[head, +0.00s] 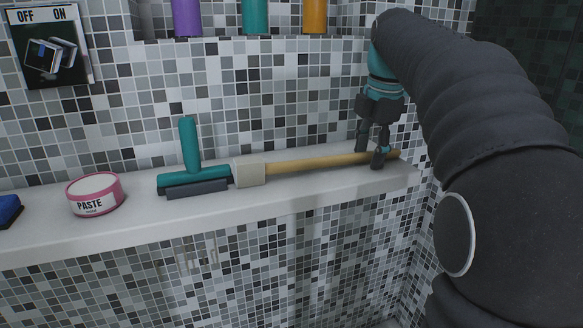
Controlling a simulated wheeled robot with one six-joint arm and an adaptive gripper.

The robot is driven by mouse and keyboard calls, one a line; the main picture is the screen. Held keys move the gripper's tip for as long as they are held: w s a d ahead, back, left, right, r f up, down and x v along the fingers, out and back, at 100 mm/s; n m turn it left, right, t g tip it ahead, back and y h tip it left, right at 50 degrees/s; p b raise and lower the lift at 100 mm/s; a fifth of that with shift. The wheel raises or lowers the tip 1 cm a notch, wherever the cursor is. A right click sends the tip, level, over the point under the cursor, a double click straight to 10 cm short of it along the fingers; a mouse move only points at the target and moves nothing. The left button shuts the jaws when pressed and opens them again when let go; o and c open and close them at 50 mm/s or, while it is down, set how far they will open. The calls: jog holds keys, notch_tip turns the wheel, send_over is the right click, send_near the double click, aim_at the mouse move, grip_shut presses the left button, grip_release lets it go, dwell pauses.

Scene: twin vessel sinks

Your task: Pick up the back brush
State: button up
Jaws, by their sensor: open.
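The back brush lies on the white ledge, with its pale block-shaped head (249,170) at the left and its long wooden handle (312,163) running right. My gripper (370,155) points down over the right part of the handle. Its fingers are apart, one on the far side and one on the near side of the handle. The handle's end shows just right of the fingers. I cannot tell whether either finger touches the wood.
A pink paste tin (95,194) and a blue item (9,208) are further left. The ledge (140,222) backs onto a tiled wall. Purple, teal and orange bottles (315,15) stand in a niche above.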

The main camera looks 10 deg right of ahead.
grip_shut()
jog(key=shift+r, duration=0.1)
